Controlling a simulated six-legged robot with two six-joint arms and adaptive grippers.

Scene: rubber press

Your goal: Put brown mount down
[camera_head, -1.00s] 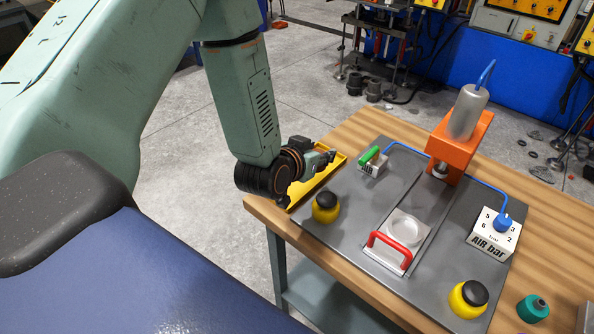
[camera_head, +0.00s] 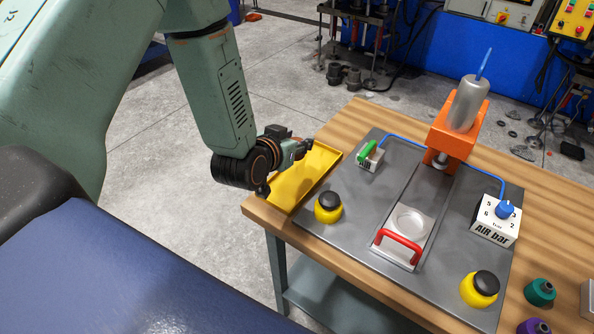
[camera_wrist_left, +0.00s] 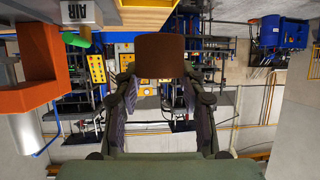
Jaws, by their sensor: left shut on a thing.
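My left gripper (camera_head: 302,149) shows in the head view beside the far-left edge of the yellow tray (camera_head: 318,161). In the left wrist view its two fingers (camera_wrist_left: 160,92) are closed on the brown mount (camera_wrist_left: 160,54), a dark brown round piece. The mount is held clear of any surface there. My right gripper is not in view.
The wooden table (camera_head: 350,118) carries a grey press plate (camera_head: 340,240) with an orange press (camera_head: 455,140), red-handled slide (camera_head: 400,246), yellow-black buttons (camera_head: 328,207) and AIR bar box (camera_head: 492,232). Teal (camera_head: 540,292) and purple (camera_head: 533,327) mounts stand at the right.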

